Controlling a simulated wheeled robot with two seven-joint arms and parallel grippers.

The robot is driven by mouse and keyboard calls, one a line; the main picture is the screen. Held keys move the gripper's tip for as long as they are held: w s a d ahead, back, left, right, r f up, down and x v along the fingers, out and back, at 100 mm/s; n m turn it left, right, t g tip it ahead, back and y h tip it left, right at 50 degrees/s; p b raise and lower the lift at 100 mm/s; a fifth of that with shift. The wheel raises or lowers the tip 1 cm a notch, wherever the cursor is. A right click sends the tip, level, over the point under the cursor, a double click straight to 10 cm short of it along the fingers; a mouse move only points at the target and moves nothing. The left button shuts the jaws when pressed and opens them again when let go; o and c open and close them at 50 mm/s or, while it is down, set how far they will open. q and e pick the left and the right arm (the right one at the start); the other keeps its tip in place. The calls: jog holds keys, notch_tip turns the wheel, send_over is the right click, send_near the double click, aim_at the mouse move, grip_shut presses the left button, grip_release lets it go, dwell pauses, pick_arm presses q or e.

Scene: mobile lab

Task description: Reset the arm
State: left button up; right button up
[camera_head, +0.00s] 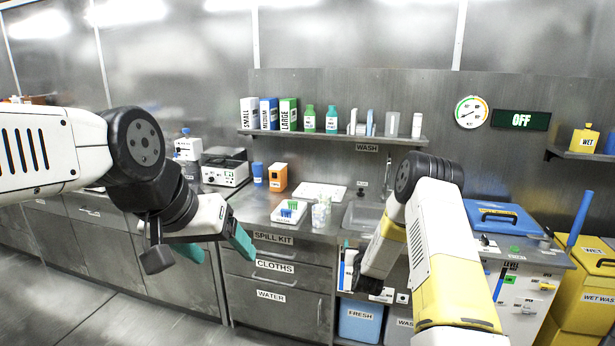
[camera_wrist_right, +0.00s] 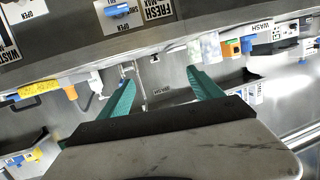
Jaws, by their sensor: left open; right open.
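My left arm (camera_head: 40,150) comes in from the left in the head view and bends down at a black joint. Its left gripper (camera_head: 213,248) has teal fingers spread apart, with nothing between them, in front of the drawers. My right arm (camera_head: 440,250) rises from the bottom right, bends at a black joint and runs back down in front of the sink counter. Its fingers are not clear in the head view. In the right wrist view the right gripper (camera_wrist_right: 163,92) shows two teal fingers wide apart and empty, facing the sink area.
The counter holds a white tray (camera_head: 276,219), an orange box (camera_head: 278,178) and a grey instrument (camera_head: 225,168). A shelf (camera_head: 330,136) above carries boxes and bottles. A blue-lidded container (camera_head: 505,216) and yellow bin (camera_head: 590,285) stand right. The floor (camera_head: 80,300) at left is clear.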

notch_tip(320, 180, up, 13)
jog(key=s+a+n+g+y, duration=0.1)
jog(key=s+a+g+y, duration=0.1)
jog(key=s+a+r+g, duration=0.2)
jog(key=s+r, duration=0.9)
jog(key=r, duration=0.1)
jog(key=s+r+g, duration=0.2)
jog(key=s, duration=1.4)
jog(key=s+r+n+g+y, duration=0.1)
jog(key=s+r+g, duration=0.2)
jog(key=s, duration=1.3)
jog(key=shift+s+r+y, duration=0.2)
jog(key=shift+s+y, duration=0.1)
